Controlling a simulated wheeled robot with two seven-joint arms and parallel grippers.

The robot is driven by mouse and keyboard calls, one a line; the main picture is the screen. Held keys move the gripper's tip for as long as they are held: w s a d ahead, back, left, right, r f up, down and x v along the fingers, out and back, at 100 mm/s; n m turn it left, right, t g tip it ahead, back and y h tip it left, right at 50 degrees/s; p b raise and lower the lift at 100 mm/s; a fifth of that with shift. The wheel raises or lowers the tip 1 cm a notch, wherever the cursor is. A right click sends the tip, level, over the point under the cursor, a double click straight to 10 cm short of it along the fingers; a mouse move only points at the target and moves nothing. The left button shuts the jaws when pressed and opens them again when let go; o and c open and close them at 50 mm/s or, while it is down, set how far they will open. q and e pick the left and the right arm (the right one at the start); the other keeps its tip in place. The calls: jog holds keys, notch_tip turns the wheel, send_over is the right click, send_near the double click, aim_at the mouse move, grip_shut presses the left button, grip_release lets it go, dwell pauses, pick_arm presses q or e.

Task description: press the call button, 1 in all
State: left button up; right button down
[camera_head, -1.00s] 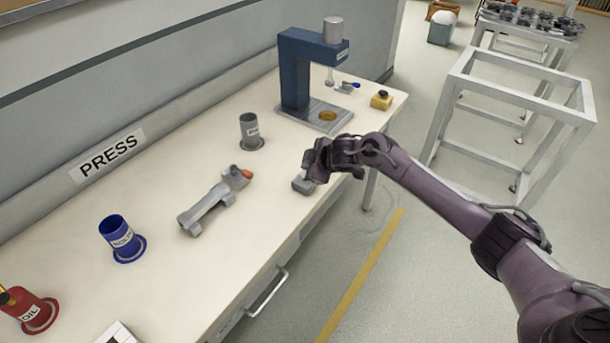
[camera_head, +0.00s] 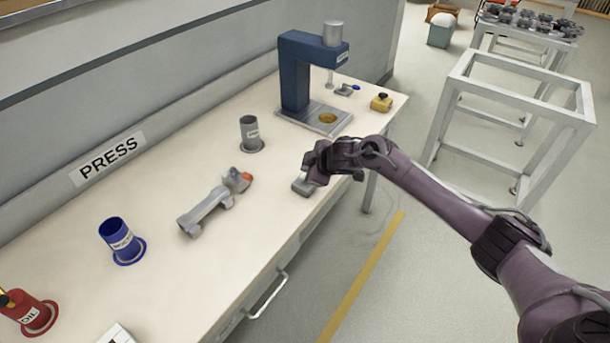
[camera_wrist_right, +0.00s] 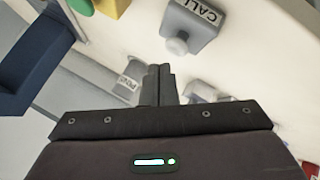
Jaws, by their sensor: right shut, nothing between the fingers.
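The call button is a grey box (camera_wrist_right: 193,25) with a CALL label and a round grey knob (camera_wrist_right: 177,46) in the right wrist view. In the head view the box (camera_head: 302,188) sits near the table's front edge, partly hidden by my right gripper (camera_head: 306,166). My right gripper is shut and empty. In the right wrist view its fingertips (camera_wrist_right: 158,69) appear close beside the knob; I cannot tell whether they touch it. My left gripper is in neither view.
A white frame stand (camera_head: 520,90) stands on the right.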

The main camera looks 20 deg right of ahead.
jog(key=shift+f, duration=0.1)
dwell(0.7)
jog(key=shift+f, duration=0.35)
jog(key=shift+f+b, duration=0.5)
jog(key=shift+f, duration=0.15)
dwell(0.7)
jog(key=shift+r, duration=0.15)
jog(key=shift+r+p, duration=0.9)
jog(key=shift+p, duration=0.1)
jog(key=shift+r, duration=0.1)
notch_tip(320, 180, up, 5)
jog(key=p, duration=0.4)
jog(key=shift+p, duration=0.4)
